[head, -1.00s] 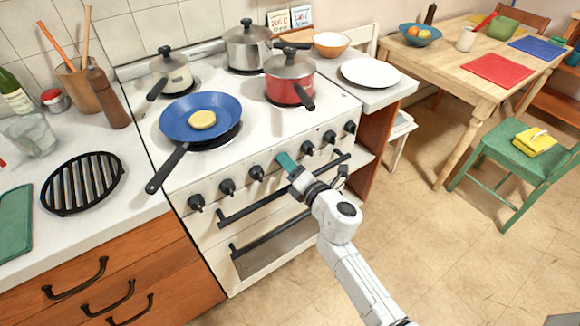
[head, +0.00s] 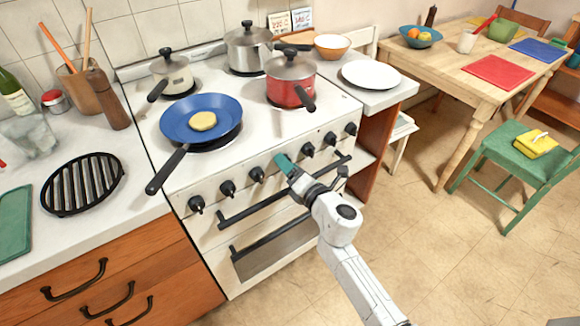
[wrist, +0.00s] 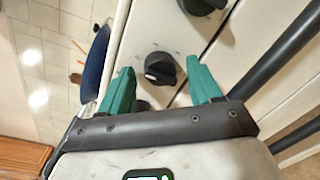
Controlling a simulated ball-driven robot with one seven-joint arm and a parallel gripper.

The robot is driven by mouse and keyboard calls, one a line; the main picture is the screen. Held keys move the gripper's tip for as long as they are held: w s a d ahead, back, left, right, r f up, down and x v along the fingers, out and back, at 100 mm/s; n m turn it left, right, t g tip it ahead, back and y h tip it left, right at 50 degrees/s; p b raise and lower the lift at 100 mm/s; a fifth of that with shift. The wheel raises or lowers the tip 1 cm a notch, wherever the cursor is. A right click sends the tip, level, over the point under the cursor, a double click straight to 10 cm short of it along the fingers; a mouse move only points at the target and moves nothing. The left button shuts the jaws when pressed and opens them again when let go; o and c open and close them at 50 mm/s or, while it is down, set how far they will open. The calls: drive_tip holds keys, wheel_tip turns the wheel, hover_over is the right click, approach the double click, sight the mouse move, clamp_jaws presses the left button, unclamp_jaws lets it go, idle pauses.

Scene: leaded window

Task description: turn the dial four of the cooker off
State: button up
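The white cooker (head: 250,215) has a row of black dials along its front. My gripper (head: 281,160) is at this row, between the third dial from the left (head: 257,174) and a dial further right (head: 308,149). Its teal fingers hide the part of the panel where the fourth dial sits. In the wrist view a black dial (wrist: 160,68) with a pale pointer mark shows between the tips of my open gripper (wrist: 159,70). A clear gap shows on each side of it. I cannot tell how deep the fingers reach around it.
Black handle bars (head: 270,195) run across the cooker front below the dials. A red pot (head: 290,90) stands above. Neighbouring dials are close.

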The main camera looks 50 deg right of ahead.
drive_tip(key=shift+s, duration=0.1)
drive_tip(key=b+v, duration=0.2)
drive_tip(key=v, duration=0.8)
drive_tip(key=shift+s, duration=0.3)
drive_tip(key=shift+r, duration=0.1)
